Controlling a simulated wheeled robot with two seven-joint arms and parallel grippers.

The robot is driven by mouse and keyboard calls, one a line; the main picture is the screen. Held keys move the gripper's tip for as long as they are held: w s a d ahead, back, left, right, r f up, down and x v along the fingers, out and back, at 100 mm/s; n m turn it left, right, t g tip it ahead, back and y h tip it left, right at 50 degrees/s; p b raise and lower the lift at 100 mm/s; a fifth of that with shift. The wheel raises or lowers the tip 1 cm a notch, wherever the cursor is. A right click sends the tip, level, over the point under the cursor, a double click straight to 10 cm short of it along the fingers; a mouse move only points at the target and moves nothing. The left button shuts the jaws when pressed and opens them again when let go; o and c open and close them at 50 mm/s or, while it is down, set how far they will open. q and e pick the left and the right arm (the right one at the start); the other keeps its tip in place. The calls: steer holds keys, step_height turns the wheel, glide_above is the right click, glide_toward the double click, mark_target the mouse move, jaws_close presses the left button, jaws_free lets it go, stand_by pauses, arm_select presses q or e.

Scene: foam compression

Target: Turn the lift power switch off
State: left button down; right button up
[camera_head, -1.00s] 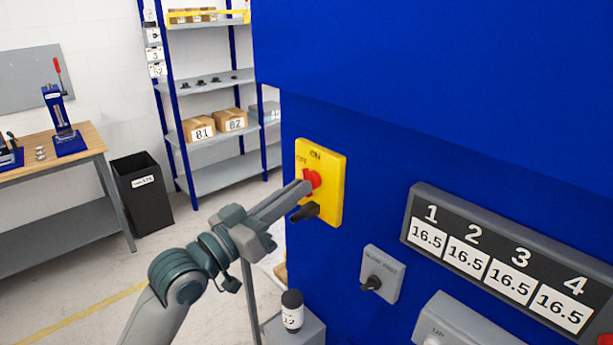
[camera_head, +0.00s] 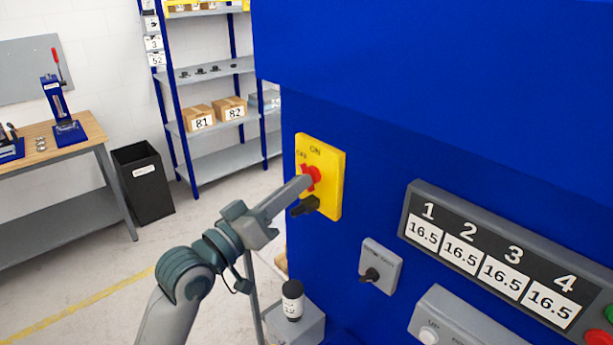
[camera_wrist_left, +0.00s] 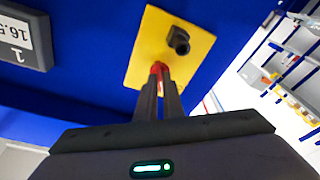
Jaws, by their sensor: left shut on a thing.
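The lift power switch is a red rotary knob (camera_head: 311,178) on a yellow plate (camera_head: 331,183) marked OFF and ON, mounted on the blue machine. A small black part (camera_head: 305,206) sits on the plate below the knob. My left gripper (camera_head: 304,183) reaches the plate from the left, its fingers shut on the red knob. In the left wrist view the fingertips (camera_wrist_left: 159,76) close around the red knob (camera_wrist_left: 159,67), which they partly hide. The yellow plate (camera_wrist_left: 150,45) and the black part (camera_wrist_left: 179,40) show clear there. My right gripper is not in view.
A grey box with a black knob (camera_head: 371,274) and a four-number display panel (camera_head: 490,262) are on the machine to the right. A labelled black-capped bottle (camera_head: 292,300) stands below. Shelves (camera_head: 218,65), a black bin (camera_head: 143,185) and a workbench (camera_head: 50,140) are farther left.

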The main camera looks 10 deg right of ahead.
arm_select(q)
steer(key=n+y, duration=0.1)
steer(key=n, duration=0.3)
steer(key=shift+s+d+r, duration=0.1)
steer(key=shift+r, duration=0.05)
steer(key=n, duration=0.2)
steer(key=shift+n, duration=0.4)
